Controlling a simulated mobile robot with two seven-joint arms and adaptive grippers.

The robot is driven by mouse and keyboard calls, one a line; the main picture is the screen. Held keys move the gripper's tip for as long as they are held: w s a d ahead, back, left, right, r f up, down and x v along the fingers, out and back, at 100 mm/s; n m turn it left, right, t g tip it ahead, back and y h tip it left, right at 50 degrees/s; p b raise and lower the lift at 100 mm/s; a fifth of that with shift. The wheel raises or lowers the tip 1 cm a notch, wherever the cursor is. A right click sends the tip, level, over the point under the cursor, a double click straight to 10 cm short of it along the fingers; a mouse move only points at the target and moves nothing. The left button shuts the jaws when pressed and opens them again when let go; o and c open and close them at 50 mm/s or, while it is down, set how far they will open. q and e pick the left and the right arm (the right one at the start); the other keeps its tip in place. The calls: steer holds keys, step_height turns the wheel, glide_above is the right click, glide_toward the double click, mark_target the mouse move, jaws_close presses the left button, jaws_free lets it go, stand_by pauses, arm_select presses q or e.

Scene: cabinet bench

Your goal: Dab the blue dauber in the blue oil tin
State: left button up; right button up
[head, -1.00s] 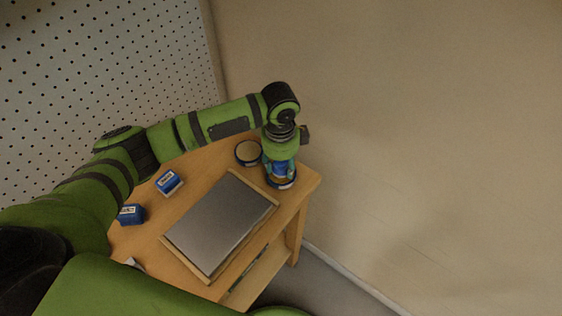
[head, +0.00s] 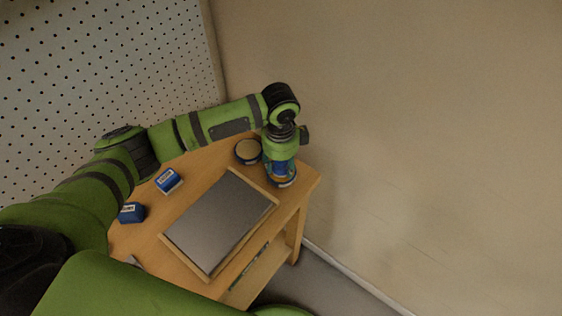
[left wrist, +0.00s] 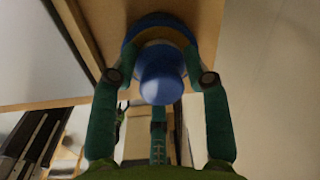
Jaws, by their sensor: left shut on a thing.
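The blue dauber (left wrist: 162,82) is held between the fingers of my left gripper (left wrist: 158,78) in the left wrist view, its rounded blue end toward the camera. Directly beyond it is the blue oil tin (left wrist: 131,32), with a blue rim and a tan inside partly hidden by the dauber. In the head view my left gripper (head: 281,170) points down over this tin (head: 288,184) near the bench's far right corner. The gripper hides most of the tin, and I cannot tell whether the dauber touches the tan surface. My right gripper is not in view.
A second round tin (head: 248,151) with a tan top stands just left of my left gripper. A grey panel on a wooden board (head: 219,222) covers the bench's middle. A wall is beyond the bench (head: 307,185).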

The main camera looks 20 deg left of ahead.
arm_select(q)
steer(key=shift+s+f+p, duration=0.1)
steer(key=shift+p, duration=0.3)
stand_by(1.4)
step_height(320, 180, up, 7)
steer(key=p, duration=0.8)
stand_by(0.4)
stand_by(0.4)
